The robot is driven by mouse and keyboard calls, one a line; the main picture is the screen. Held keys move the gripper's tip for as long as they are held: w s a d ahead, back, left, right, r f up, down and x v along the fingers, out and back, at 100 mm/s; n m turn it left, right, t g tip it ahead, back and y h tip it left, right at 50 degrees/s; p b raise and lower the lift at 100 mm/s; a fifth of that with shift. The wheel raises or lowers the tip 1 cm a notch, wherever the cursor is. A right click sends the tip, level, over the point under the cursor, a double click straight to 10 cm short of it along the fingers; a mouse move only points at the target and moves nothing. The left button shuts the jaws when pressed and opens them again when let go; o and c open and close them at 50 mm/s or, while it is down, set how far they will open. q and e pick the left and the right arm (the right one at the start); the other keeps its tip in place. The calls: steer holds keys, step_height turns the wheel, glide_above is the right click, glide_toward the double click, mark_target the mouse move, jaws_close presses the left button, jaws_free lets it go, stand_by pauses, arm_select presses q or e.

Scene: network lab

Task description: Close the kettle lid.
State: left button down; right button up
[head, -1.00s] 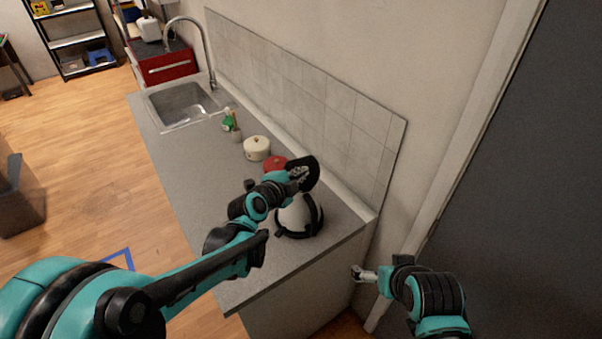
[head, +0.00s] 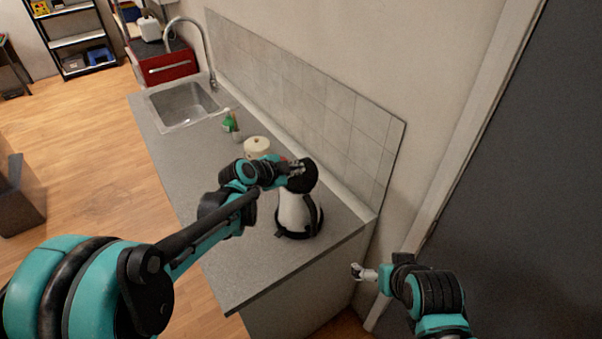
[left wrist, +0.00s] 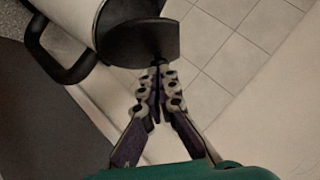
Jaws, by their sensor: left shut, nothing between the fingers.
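The kettle (head: 293,210), white with a black handle and base, stands upright near the counter's front right end. Its black lid (head: 304,180) is over the top of the body, and I cannot tell whether it is fully seated. My left gripper (head: 297,168) is shut and empty, with its tips at the lid. In the left wrist view the tips (left wrist: 157,68) meet or nearly meet the edge of the lid (left wrist: 150,42), with the kettle body (left wrist: 72,12) at upper left. My right gripper (head: 358,271) hangs beyond the counter's end, too small to read.
A cream pot (head: 257,146) and a green bottle (head: 229,122) stand farther back on the grey counter (head: 185,160). A red item is mostly hidden behind my left gripper. The tiled backsplash (head: 320,110) runs close behind the kettle. The counter's front right part is bare.

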arm_select(q)
steer(key=shift+w+a+f+n+g, duration=0.15)
steer(key=shift+w+a+n+g, duration=0.05)
steer(key=shift+w+g, duration=0.2)
steer(key=shift+w+a+f+n+g, duration=0.1)
steer(key=shift+w+a+n+g, duration=0.1)
steer(key=shift+w+g, duration=0.2)
steer(key=shift+w+a+f+n+g+h, duration=0.3)
steer(key=shift+w+f+n+g+h, duration=0.1)
steer(key=shift+w+f+n+g, duration=0.3)
steer(key=shift+w+a+f+g+h+b, duration=0.15)
steer(key=shift+w+f+g+h+b, duration=0.25)
steer(key=shift+g, duration=0.3)
steer(key=shift+w+a+f, duration=0.1)
steer(key=shift+w+f, duration=0.05)
steer(key=shift+f, duration=0.05)
steer(key=shift+w, duration=0.1)
